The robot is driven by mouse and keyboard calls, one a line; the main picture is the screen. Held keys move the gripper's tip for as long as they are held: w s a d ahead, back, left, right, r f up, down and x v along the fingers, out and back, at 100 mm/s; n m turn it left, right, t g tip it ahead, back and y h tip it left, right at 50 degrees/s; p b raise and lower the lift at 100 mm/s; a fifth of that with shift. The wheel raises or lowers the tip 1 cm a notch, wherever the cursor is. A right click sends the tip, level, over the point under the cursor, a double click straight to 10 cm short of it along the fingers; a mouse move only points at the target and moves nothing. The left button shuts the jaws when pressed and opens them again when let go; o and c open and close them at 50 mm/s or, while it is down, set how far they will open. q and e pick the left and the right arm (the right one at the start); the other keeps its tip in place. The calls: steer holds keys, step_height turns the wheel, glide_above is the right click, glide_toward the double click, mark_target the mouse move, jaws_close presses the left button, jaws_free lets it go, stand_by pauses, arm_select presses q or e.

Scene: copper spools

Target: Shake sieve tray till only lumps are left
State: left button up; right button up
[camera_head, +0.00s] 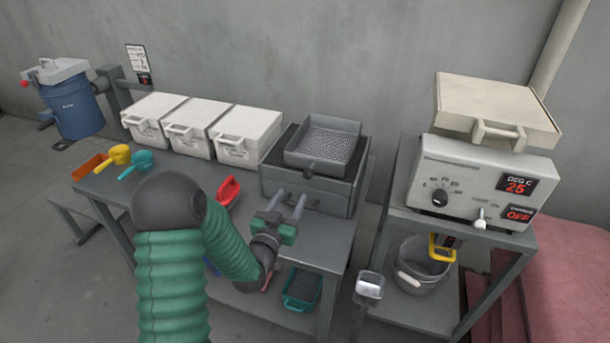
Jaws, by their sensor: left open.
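The sieve tray (322,142) is a grey square tray with a perforated mesh floor and a dark knob at its front. It sits on top of a dark grey box (338,196) at the right end of the bench. I cannot make out any lumps or loose material on the mesh. My left gripper (283,206) is open and empty, with its two fingers pointing up toward the front of the box. It is below and to the left of the tray's knob, apart from it. My right gripper is not in view.
Three white lidded bins (250,135) line the back of the bench (330,233). A red scoop (229,190) lies left of the box, and yellow and teal scoops lie farther left. A heater unit (480,185) stands on the right cart, above a grey bucket (418,272).

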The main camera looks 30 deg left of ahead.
mark_target(306, 177)
arm_select(q)
steer(key=x, duration=0.3)
steer(key=d+x, duration=0.1)
steer(key=x, duration=0.2)
steer(key=d+x, duration=0.1)
steer(key=x, duration=0.3)
steer(key=shift+w+r, duration=0.25)
steer(key=shift+w+a+f, duration=0.2)
steer(key=shift+a+f, duration=0.1)
steer(key=shift+a, duration=0.3)
steer(key=shift+c, duration=1)
steer(key=shift+d+r, duration=0.15)
steer(key=shift+d, duration=0.2)
jaws_close()
steer(key=shift+a, duration=0.2)
